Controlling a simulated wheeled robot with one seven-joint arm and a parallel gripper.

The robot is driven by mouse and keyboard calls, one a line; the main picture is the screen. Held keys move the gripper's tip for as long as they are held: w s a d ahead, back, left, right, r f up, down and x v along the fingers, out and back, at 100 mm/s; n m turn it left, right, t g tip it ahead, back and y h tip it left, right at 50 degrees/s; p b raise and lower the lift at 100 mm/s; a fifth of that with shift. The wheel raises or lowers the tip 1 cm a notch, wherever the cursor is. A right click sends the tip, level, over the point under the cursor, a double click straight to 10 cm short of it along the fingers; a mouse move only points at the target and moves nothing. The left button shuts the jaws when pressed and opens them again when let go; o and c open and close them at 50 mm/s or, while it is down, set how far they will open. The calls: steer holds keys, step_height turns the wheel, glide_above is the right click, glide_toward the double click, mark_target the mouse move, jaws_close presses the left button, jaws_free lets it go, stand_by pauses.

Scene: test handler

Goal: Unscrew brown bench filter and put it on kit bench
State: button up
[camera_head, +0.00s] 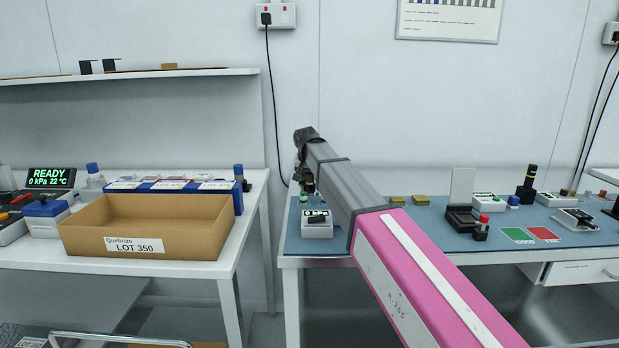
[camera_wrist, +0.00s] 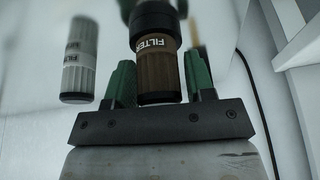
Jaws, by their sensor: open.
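In the wrist view, the brown filter (camera_wrist: 158,74) hangs upright below a black cap or head, with the word FILTER on its side. My gripper (camera_wrist: 160,84) is open, with one green finger on each side of the brown filter; I cannot tell whether they touch it. In the head view, the end of my arm is above the back left of the blue-topped bench (camera_head: 400,235), and the brown filter cannot be made out there. A grey-white filter (camera_wrist: 79,60) hangs left of the fingers in the wrist view. Neither bench in view is labelled as the kit bench.
A small 0 kPa box (camera_head: 317,224) stands at the front left of the blue-topped bench. The left white bench (camera_head: 190,258) holds a cardboard LOT 350 box (camera_head: 147,224), a blue rack (camera_head: 180,190) and a READY display (camera_head: 51,178). A gap separates the benches.

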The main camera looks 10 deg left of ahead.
steer(key=m+h, duration=0.1)
steer(key=m, duration=0.2)
steer(key=shift+s+d+m+g+h, duration=0.15)
steer(key=shift+m+h, duration=0.25)
steer(key=shift+m, duration=0.55)
steer(key=shift+w+d+m+g+h, duration=0.1)
steer(key=shift+m+g+h, duration=0.25)
steer(key=shift+m, duration=0.6)
steer(key=c, duration=0.6)
steer(key=n+y, duration=0.1)
steer(key=n, duration=0.1)
steer(key=n+t+y, duration=0.1)
steer(key=n, duration=0.2)
steer(key=shift+a, duration=0.15)
steer(key=shift+n, duration=0.4)
steer(key=n+y, duration=0.1)
steer(key=n, duration=0.1)
steer(key=n+y, duration=0.1)
steer(key=n, duration=0.2)
steer(key=shift+a+n, duration=0.2)
steer(key=shift+n, duration=0.1)
steer(key=shift+g+y, duration=0.25)
steer(key=shift+g, duration=0.05)
